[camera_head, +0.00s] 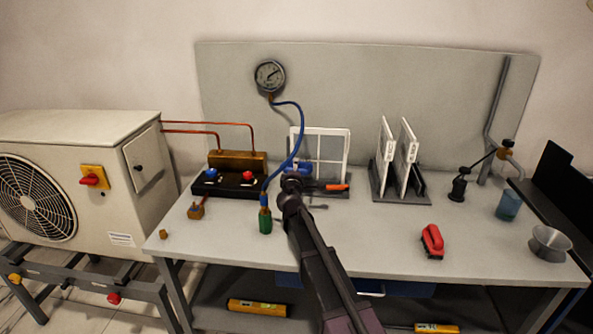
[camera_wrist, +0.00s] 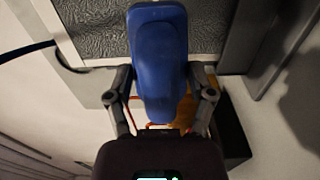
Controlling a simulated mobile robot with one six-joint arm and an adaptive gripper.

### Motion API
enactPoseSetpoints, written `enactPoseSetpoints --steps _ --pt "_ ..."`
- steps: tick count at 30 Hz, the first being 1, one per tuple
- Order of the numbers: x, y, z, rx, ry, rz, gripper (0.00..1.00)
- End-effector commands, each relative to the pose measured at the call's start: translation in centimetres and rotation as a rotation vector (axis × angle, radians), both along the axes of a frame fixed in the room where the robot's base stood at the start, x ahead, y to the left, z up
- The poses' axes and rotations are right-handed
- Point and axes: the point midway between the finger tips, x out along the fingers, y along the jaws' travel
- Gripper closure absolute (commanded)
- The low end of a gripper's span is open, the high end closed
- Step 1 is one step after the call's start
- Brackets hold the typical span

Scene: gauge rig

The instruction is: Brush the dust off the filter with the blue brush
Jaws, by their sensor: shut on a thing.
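The white-framed filter (camera_head: 333,146) stands upright at the back middle of the bench. Its grey mottled mesh (camera_wrist: 102,28) fills the upper part of the wrist view; I cannot tell dust from mesh there. My gripper (camera_wrist: 160,88) is shut on the blue brush (camera_wrist: 158,45), one finger at each side of it. The brush reaches up in front of the mesh, and its bristles are hidden. In the head view my gripper (camera_head: 291,180) is low in front of the filter's left side, with the blue of the brush (camera_head: 302,167) just beyond. I cannot tell whether the brush touches the filter.
A blue hose (camera_head: 297,134) from the gauge (camera_head: 269,76) hangs close left of my gripper, by a green-bodied fitting (camera_head: 265,220). Two white panels (camera_head: 407,156) stand in a rack at right. The front middle bench is clear.

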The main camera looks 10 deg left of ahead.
Motion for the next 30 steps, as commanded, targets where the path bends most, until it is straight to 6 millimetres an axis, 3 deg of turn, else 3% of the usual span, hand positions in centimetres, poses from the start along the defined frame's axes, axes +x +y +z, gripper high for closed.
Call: enactPoseSetpoints --steps 30 --pt "1.2 0.0 0.0 0.0 0.0 0.0 0.68"
